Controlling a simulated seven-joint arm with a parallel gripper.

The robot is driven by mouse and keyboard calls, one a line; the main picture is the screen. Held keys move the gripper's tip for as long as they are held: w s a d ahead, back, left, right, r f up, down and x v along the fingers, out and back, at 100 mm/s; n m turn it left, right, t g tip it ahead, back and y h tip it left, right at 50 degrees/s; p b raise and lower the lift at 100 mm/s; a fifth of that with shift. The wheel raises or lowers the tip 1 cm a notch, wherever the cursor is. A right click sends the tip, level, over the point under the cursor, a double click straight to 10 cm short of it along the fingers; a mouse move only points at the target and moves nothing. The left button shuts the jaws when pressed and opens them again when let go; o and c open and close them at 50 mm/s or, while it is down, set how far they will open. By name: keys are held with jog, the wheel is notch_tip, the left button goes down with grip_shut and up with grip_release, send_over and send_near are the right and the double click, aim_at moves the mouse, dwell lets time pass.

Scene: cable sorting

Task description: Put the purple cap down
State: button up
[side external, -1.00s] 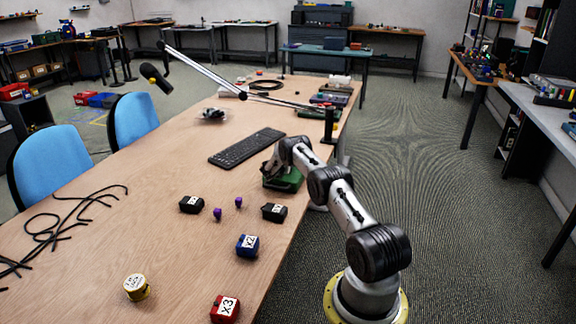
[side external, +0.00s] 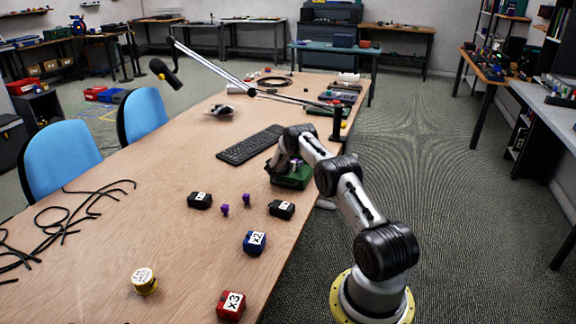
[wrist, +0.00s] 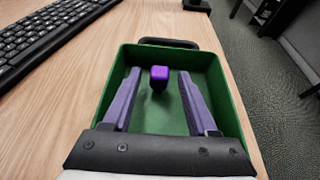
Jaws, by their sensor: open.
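A purple cap (wrist: 158,75) is inside the green bin (wrist: 215,80), towards its far side in the wrist view. My gripper (wrist: 158,76) is open, with its two purple-grey fingers spread apart on either side of the cap and bare bin floor between them and it. The fingers reach down into the bin area. In the side view the green bin (side external: 292,181) sits at the table's right edge under my gripper, which hides the inside. Two more purple caps, one nearer (side external: 225,210) and one farther (side external: 246,198), stand on the table.
Black blocks (side external: 200,200) (side external: 281,209) flank the two caps. A blue block (side external: 254,242), a red block (side external: 230,305) and a yellow roll (side external: 144,281) lie nearer. A black keyboard (side external: 250,144) is left of the bin. Black cables (side external: 75,220) lie at the left.

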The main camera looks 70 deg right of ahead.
jog(key=v, duration=0.9)
jog(key=shift+d, duration=0.1)
jog(key=w+a+r+m, duration=0.1)
jog(key=a+r+m, duration=0.1)
jog(key=a+r, duration=0.3)
jog(key=a+r+m, duration=0.2)
jog(key=r, duration=0.5)
jog(key=s+a+r+m+y, duration=0.2)
jog(key=a+r+m, duration=0.1)
jog(key=a+r, duration=0.4)
jog(key=s+a+r+m+y, duration=0.2)
jog(key=s+a+r+m, duration=0.15)
jog(key=a+r, duration=0.4)
jog(key=s+a+m+t+y, duration=0.2)
jog(key=s+a, duration=0.4)
jog(key=a, duration=0.4)
jog(key=s+a+m+t+y, duration=0.1)
jog(key=s+a+m+y, duration=0.2)
jog(key=s+a, duration=0.3)
jog(key=s+a+r+m+t+y, duration=0.1)
jog(key=s+a+y, duration=0.3)
jog(key=a, duration=1.2)
jog(key=shift+s+m+t, duration=0.75)
jog(key=shift+s+t, duration=0.05)
jog(key=shift+s, duration=0.25)
jog(key=shift+o, duration=0.5)
jog(key=shift+r, duration=0.1)
